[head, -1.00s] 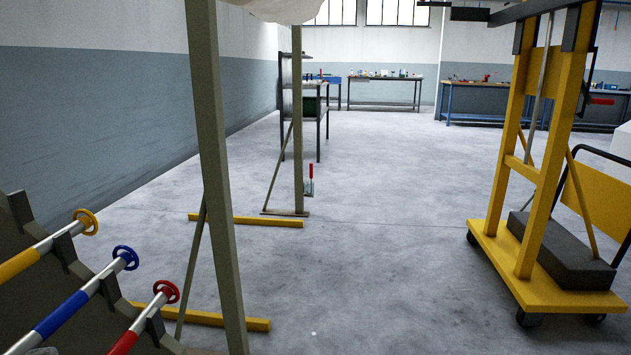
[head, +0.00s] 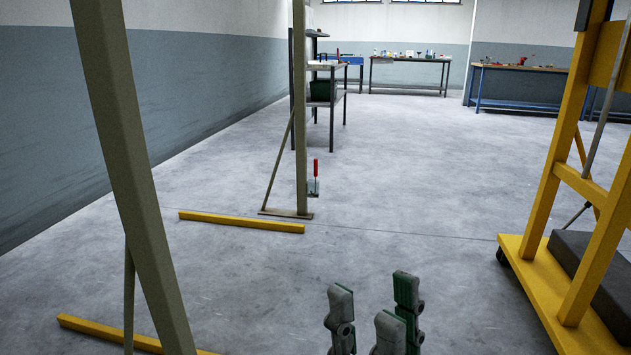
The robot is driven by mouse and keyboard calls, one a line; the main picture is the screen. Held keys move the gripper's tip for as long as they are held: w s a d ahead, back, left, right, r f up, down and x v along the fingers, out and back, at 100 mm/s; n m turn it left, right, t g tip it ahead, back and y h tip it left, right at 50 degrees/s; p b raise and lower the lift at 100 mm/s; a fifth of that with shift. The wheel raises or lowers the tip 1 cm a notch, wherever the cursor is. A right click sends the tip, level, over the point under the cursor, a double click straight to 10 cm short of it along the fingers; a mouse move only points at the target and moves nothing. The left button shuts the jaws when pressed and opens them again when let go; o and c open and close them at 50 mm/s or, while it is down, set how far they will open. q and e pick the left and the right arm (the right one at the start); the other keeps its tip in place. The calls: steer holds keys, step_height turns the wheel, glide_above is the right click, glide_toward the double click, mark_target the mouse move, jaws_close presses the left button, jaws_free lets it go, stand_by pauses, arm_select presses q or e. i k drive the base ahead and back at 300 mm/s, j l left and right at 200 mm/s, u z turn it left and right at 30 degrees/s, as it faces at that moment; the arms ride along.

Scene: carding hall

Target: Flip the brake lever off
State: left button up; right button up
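A small lever with an upright red handle (head: 316,168) sits on a grey bracket, low on the far grey-green post (head: 300,120), in the middle of the head view. I cannot tell from the picture whether it is the brake lever. My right gripper (head: 376,296) rises from the bottom edge, its grey fingers with green pads spread apart and nothing between them. It is much nearer to me than the lever and apart from it. My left gripper is out of view.
A near grey-green post (head: 130,170) stands at the left, with yellow floor bars (head: 240,221) by the posts. A yellow wheeled frame (head: 545,285) blocks the right side. Workbenches (head: 410,60) stand at the back. The floor between is open.

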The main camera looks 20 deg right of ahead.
mark_target(588, 204)
steer(key=i+l+z, duration=0.65)
steer(key=i+z, duration=0.25)
steer(key=i+l+z, duration=0.1)
steer(key=i+z, duration=0.3)
steer(key=i+j+z, duration=0.1)
steer(key=i+z, duration=0.35)
steer(key=i, duration=0.15)
steer(key=i+j+z, duration=0.4)
steer(key=i, duration=0.2)
steer(key=i+j+z, duration=0.9)
steer(key=j, duration=0.3)
steer(key=i+l, duration=0.05)
steer(key=i, duration=0.05)
